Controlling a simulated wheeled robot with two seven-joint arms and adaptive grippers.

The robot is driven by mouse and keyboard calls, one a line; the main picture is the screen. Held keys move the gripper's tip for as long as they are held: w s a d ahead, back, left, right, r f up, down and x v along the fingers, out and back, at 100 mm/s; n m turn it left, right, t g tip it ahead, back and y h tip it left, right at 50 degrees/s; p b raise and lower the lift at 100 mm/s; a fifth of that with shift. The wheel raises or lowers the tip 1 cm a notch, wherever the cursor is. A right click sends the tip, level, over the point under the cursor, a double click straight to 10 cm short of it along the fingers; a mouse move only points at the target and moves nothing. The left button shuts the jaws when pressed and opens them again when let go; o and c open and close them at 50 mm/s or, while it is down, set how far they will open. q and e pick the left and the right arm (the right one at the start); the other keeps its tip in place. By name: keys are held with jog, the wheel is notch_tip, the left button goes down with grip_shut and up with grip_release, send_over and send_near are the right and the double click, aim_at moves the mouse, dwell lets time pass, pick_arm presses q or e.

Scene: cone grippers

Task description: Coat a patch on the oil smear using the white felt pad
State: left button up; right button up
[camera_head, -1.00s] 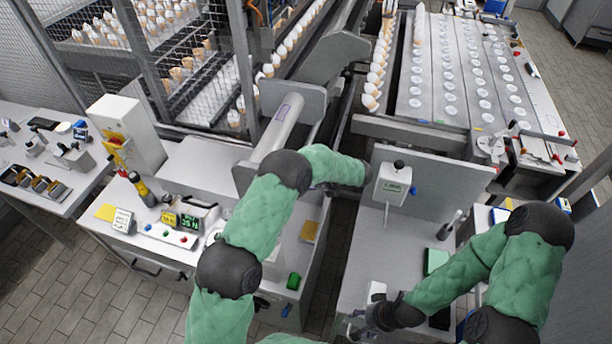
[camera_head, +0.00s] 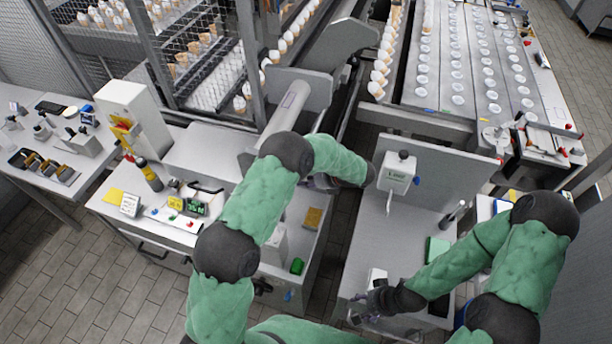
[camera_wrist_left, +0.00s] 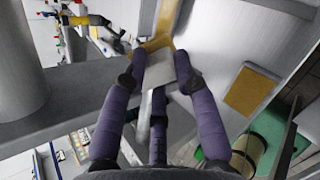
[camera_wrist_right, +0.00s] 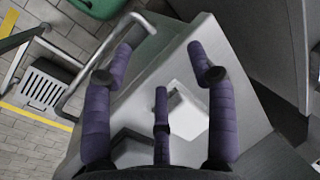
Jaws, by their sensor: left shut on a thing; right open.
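My left gripper (camera_wrist_left: 163,66) is shut on a small pale grey-white block, which looks like the white felt pad (camera_wrist_left: 160,73). A yellow-brown streak (camera_wrist_left: 168,18), possibly the oil smear, shows just past the pad in the left wrist view; I cannot tell whether they touch. In the head view my left gripper is mostly hidden by its own arm, near the grey cylinder. My right gripper (camera_wrist_right: 160,52) is open and empty. It also shows low in the head view (camera_head: 366,300), near a white block (camera_head: 377,277) at the bench's front.
A brown square (camera_head: 314,217) and a green object (camera_head: 297,266) lie on the middle bench. A white dispenser (camera_head: 397,172) stands on the right bench, with a green block (camera_head: 437,248) nearby. A large grey cylinder (camera_head: 286,115) is beside my left arm. A floor gap separates the benches.

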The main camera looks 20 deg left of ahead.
pick_arm(q)
jog(key=w+p+v, duration=0.1)
jog(key=p+v, duration=0.1)
jog(key=v, duration=0.4)
jog(key=shift+r, duration=0.3)
jog(key=shift+a, duration=0.1)
jog(key=v, duration=0.1)
jog(key=p+v, duration=0.1)
jog(key=shift+w+d+r, duration=0.2)
jog(key=shift+r, duration=0.25)
dwell(0.6)
